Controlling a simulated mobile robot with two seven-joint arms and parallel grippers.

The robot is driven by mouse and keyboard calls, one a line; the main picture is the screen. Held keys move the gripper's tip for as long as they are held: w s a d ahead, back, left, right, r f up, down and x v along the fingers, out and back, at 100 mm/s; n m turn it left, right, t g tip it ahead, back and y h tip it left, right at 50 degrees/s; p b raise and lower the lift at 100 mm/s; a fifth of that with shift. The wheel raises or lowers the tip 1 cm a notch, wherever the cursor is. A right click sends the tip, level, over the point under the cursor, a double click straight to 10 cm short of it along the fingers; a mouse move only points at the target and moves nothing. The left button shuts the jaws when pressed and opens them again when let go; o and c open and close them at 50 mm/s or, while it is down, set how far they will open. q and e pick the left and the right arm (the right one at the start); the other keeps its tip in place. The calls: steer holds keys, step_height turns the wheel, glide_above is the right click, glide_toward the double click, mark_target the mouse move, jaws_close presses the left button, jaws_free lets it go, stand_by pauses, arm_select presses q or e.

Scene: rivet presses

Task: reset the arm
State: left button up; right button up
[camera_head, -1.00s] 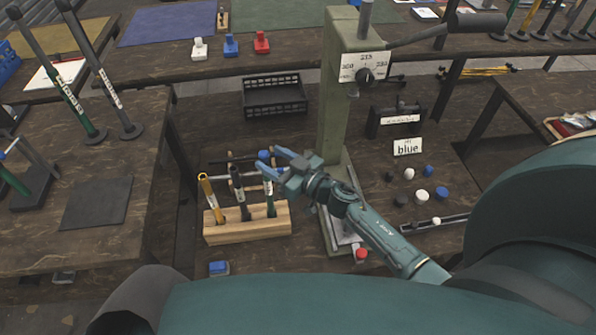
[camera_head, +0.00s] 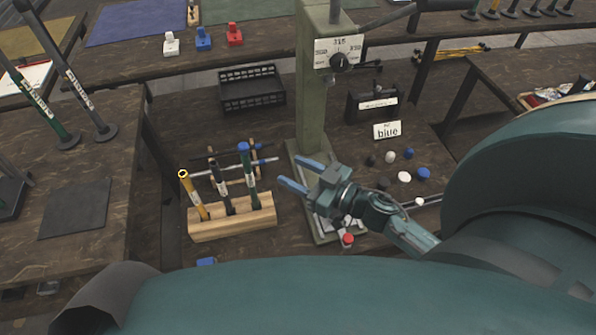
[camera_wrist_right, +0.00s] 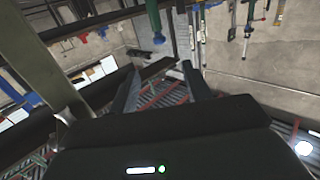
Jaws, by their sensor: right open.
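My right gripper (camera_head: 300,178) is open and empty. In the head view it is in front of the green press column (camera_head: 311,100), with its blue fingers pointing left. A wooden block (camera_head: 232,221) holding several upright tools stands to the left of the fingers, apart from them. In the right wrist view the two dark fingers (camera_wrist_right: 160,88) are spread with nothing between them. My left gripper is not in view.
Several white, blue and dark knobs, including a white one (camera_head: 404,177), lie right of the press. A red button (camera_head: 348,239) is at the press base.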

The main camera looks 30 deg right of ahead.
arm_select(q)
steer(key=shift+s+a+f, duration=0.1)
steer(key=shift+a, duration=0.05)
arm_select(e)
steer(key=s+a+f+m+g+h, duration=0.1)
steer(key=s+a+f+g+h, duration=0.1)
steer(key=s, duration=0.4)
steer(key=s+a+f+m+g+h, duration=0.1)
steer(key=s+a+f+g+h, duration=0.1)
steer(key=s+a+f, duration=0.3)
steer(key=shift+s+a+g, duration=0.35)
steer(key=shift+a+g, duration=0.15)
steer(key=shift+a, duration=0.4)
